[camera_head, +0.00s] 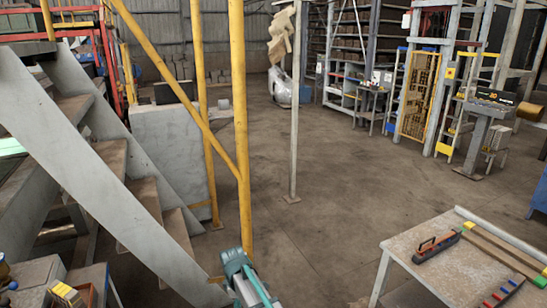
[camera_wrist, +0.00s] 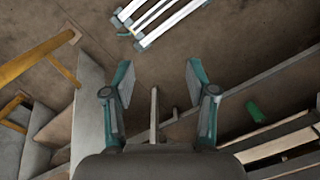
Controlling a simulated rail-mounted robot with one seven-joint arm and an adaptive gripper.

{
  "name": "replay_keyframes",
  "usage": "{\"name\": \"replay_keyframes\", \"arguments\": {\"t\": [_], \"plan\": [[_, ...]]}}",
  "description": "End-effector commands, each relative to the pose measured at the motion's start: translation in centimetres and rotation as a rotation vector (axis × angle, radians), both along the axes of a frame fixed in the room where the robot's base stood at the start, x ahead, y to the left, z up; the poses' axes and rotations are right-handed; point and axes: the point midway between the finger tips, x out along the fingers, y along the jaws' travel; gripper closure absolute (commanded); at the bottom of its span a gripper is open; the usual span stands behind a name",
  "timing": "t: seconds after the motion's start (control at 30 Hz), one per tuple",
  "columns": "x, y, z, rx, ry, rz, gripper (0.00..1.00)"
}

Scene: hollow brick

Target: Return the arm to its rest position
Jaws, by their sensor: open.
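My gripper (camera_wrist: 158,72) is in the lower middle of the wrist view. Its two teal fingers stand wide apart with nothing between them. Brown floor and a thin pale post (camera_wrist: 154,115) show behind the gap. A teal and pale part of my arm shows at the bottom edge of the head view; my fingers cannot be made out there. No hollow brick can be made out in either view.
In the head view, a staircase (camera_head: 105,150) and yellow posts (camera_head: 241,130) stand on the left. A thin post (camera_head: 296,110) stands in the middle. A worktable (camera_head: 405,257) with tools is at lower right. Shelving (camera_head: 345,55) lines the back. The central floor (camera_head: 340,200) is clear.

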Motion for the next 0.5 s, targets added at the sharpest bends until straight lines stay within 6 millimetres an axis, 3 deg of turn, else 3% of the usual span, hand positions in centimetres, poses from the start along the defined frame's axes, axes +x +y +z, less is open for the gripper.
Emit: {"name": "replay_keyframes", "arguments": {"t": [0.03,0.2,0.3,0.5], "plan": [[-1.6,-4.1,-0.8,0.004,-0.004,-0.127,0.43],[-5.0,-14.1,-3.0,0.017,-0.032,-0.563,0.43],[-7.3,-18.7,-3.9,0.025,-0.045,-0.793,0.43],[-11.3,-24.8,-4.9,0.036,-0.063,-1.143,0.43]]}}
